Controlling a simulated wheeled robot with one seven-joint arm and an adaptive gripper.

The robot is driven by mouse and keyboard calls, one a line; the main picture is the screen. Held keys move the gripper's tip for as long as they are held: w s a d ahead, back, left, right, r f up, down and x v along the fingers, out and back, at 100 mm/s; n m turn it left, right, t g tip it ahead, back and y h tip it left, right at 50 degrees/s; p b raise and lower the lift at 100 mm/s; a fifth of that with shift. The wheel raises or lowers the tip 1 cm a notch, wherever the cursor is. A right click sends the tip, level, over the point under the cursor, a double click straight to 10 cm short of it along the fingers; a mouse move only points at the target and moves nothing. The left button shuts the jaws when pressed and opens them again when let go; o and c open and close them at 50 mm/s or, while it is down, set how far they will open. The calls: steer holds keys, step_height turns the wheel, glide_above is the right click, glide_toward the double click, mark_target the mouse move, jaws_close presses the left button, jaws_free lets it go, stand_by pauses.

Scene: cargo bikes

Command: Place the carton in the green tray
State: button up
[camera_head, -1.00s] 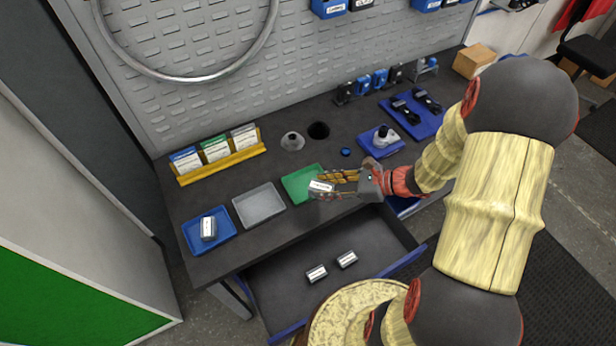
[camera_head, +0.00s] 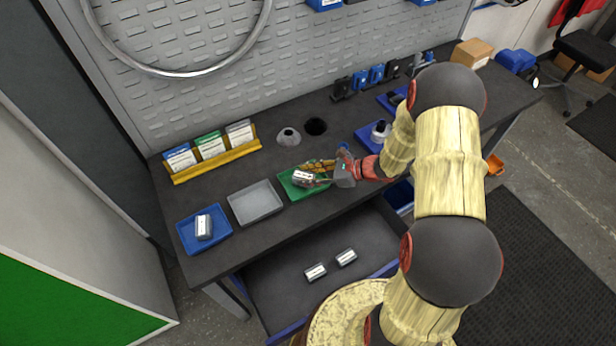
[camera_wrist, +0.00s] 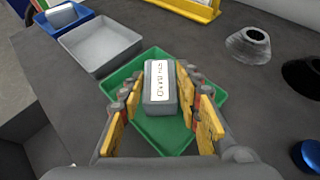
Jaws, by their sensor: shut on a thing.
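The carton (camera_wrist: 160,88) is a small grey box with a white label on top. My gripper (camera_head: 312,172) is shut on the carton, with a finger on each side of it. In the wrist view, the fingers of my gripper (camera_wrist: 163,110) flank the carton. The green tray (camera_head: 290,193) lies on the bench, and in the wrist view the green tray (camera_wrist: 170,137) shows below and around the carton. The carton is over the tray; I cannot tell whether it touches the tray floor. My fingers hide part of the tray.
A grey tray (camera_head: 268,213) is left of the green tray, empty. Further left, a blue tray (camera_head: 219,243) holds another carton (camera_head: 204,227). An open drawer (camera_head: 290,297) below holds two more cartons. A yellow card rack (camera_head: 238,155) and a grey cone (camera_head: 289,136) stand behind.

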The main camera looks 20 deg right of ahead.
steer(key=shift+f, duration=0.3)
steer(key=shift+f, duration=0.2)
steer(key=o, duration=1)
steer(key=shift+r, duration=0.1)
steer(key=shift+o, duration=0.8)
steer(key=shift+r, duration=0.1)
